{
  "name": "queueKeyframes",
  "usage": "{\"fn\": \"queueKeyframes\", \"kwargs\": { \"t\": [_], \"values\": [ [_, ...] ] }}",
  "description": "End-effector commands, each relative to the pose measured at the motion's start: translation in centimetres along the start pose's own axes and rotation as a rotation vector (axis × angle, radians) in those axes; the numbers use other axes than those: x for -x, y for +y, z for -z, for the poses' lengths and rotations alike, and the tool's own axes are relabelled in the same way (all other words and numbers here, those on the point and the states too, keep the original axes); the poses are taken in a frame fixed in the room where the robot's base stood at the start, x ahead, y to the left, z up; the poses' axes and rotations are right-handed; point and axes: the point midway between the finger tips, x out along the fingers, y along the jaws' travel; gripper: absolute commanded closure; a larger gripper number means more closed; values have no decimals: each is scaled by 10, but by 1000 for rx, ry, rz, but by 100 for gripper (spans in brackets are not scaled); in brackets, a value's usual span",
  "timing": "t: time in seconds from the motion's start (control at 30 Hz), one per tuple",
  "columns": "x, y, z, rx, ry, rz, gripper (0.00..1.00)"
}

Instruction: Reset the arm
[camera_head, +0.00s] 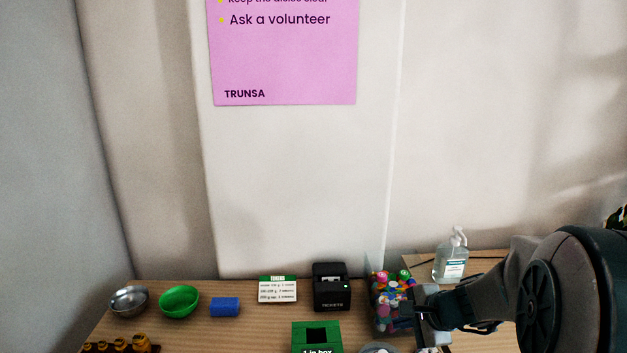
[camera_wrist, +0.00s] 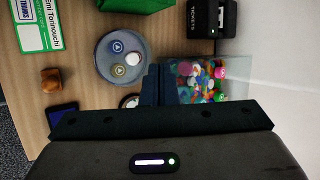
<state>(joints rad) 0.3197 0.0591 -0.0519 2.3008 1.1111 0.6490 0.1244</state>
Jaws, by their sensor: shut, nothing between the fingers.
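My arm reaches in from the right of the head view, and my gripper (camera_head: 425,312) is over the right part of the wooden table. In the wrist view my gripper (camera_wrist: 159,84) shows as two dark fingers pressed together, empty. The fingers lie in the picture between a round grey tray (camera_wrist: 103,68) and a clear bin (camera_wrist: 168,67) of colourful small items. How high the fingertips are above the table I cannot tell.
A black ticket printer (camera_head: 332,287), green box (camera_head: 316,337), sign card (camera_head: 278,290), blue sponge-like block (camera_head: 225,307), green bowl (camera_head: 179,301) and metal bowl (camera_head: 129,301) stand on the table. A sanitizer bottle (camera_head: 451,262) stands behind my arm. A wall rises behind the table.

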Motion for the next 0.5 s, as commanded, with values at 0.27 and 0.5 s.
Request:
{"fn": "queueKeyframes", "kwargs": {
  "t": [0.27, 0.5],
  "values": [
    [58, 46, -94, 667, -79, -239, 100],
    [108, 89, -115, 1149, -56, -451, 100]
  ]
}}
